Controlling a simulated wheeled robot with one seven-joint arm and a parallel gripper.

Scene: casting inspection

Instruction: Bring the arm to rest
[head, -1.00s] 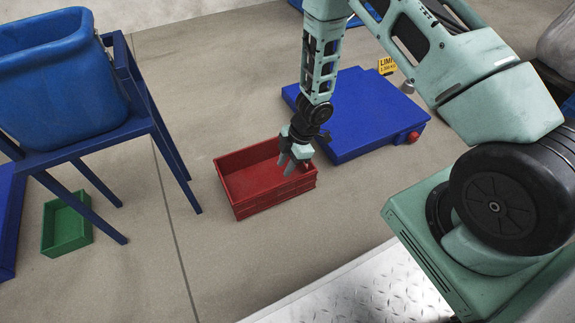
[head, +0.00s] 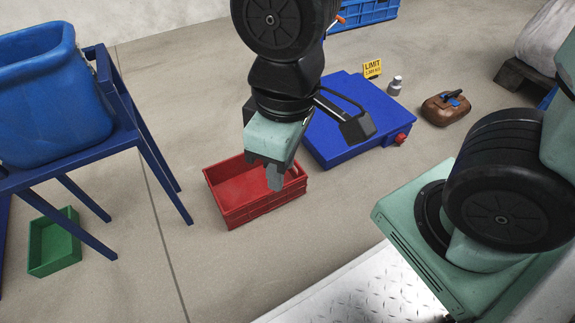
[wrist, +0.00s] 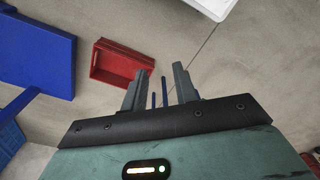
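My gripper (head: 273,172) hangs in the middle of the head view, in front of the red crate in the picture and hiding part of it. In the wrist view my gripper (wrist: 160,72) has its two fingers apart, with nothing held between them. My arm is folded up in the upper middle of the head view, well above the floor, with its elbow partly out of frame.
A red crate (head: 231,213) stands on the floor, empty where visible. A blue bin (head: 50,100) on a stand and green tray (head: 55,264) are left.

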